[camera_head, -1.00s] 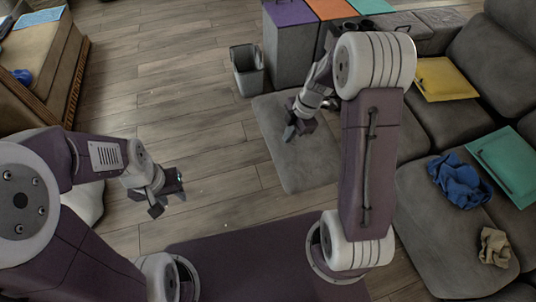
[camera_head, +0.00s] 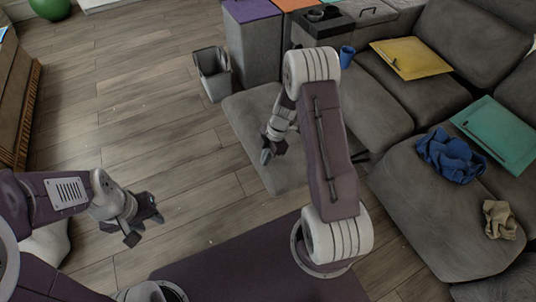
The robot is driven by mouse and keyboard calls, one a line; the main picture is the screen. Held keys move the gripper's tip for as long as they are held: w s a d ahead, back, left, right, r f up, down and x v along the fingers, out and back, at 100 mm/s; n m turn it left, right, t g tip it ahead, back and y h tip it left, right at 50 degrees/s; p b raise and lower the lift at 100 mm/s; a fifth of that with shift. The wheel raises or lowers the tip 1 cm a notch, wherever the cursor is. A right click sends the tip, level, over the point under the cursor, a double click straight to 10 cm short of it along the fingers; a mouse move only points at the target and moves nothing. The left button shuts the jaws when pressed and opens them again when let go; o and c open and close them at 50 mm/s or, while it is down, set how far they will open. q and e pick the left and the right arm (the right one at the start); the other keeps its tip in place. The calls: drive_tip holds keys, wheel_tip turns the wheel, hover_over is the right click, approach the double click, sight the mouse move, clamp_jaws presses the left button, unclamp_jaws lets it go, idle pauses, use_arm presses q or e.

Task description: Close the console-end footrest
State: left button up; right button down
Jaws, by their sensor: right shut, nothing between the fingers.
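The console-end footrest (camera_head: 240,108) is a grey padded panel extended out from the sofa, just in front of the console (camera_head: 321,28) with its dark cup-holder top. My right arm crosses in front of it and hides part of its right side. My left gripper (camera_head: 146,221) is open and empty, above the wooden floor, well left of the footrest.
A grey bin (camera_head: 213,75) stands beside a grey cabinet (camera_head: 251,50). The sofa holds a blue cup (camera_head: 346,56), a yellow folder (camera_head: 411,58), a green folder (camera_head: 497,133), a blue cloth (camera_head: 450,157) and a beige cloth (camera_head: 499,219). A green ball (camera_head: 49,8) lies far left. Floor left of the footrest is clear.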

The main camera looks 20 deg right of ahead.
sight(261, 174)
drive_tip(key=x, duration=0.2)
drive_tip(key=b+x, duration=0.1)
drive_tip(key=x, duration=0.1)
drive_tip(key=d+b+x, duration=0.1)
drive_tip(key=x, duration=0.2)
drive_tip(key=shift+f, duration=0.2)
